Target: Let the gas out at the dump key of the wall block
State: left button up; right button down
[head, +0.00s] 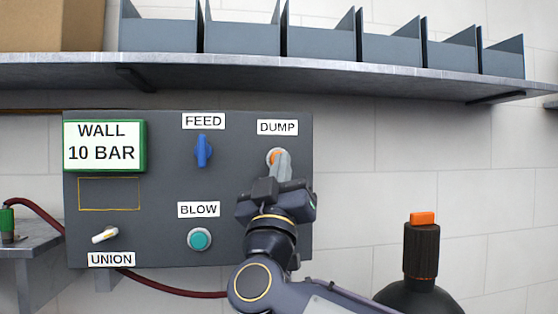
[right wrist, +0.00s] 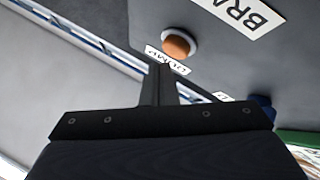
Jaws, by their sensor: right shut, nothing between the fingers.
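The dark wall block (head: 180,235) hangs on the wall. Its sign (head: 104,146) reads WALL 10 BAR. The round orange dump key (head: 273,156) in its pale ring sits under the DUMP label (head: 277,127). My right gripper (head: 283,158) is shut and empty, its fingertips in front of the dump key and partly covering it. In the right wrist view the dump key (right wrist: 177,46) shows just beyond my shut fingertips (right wrist: 160,68); I cannot tell whether they touch. My left gripper is out of view.
The blue feed key (head: 203,150), teal blow button (head: 199,239) and white union lever (head: 105,235) share the panel. A shelf (head: 330,70) with grey bins runs above. A black bottle with an orange-topped valve (head: 421,250) stands at lower right.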

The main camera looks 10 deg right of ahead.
jog(key=shift+w, duration=0.15)
jog(key=shift+w, duration=0.3)
jog(key=shift+w+p, duration=0.45)
jog(key=shift+p, duration=0.05)
dwell(0.6)
dwell(5.4)
jog(key=shift+s+b, duration=0.35)
jog(key=shift+s, duration=0.5)
jog(key=shift+s+b, duration=0.65)
jog(key=shift+s, duration=1.9)
